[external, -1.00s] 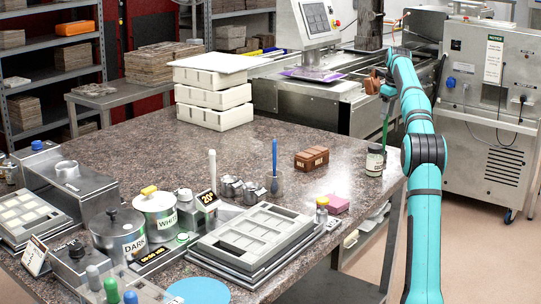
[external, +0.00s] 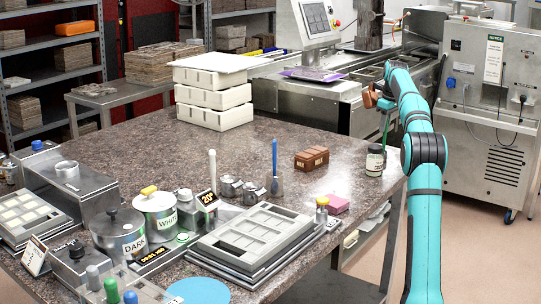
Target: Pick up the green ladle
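A thin green upright handle (external: 387,125), probably that of the green ladle, shows at the right end of the table, just behind the dark-lidded jar (external: 375,160). Its lower end is hidden by the jar and my arm, and no ladle bowl shows.
A blue-handled tool (external: 275,160) and a white-handled tool (external: 212,170) stand mid-table. Grey moulds (external: 250,240) and labelled pots (external: 120,235) fill the front.

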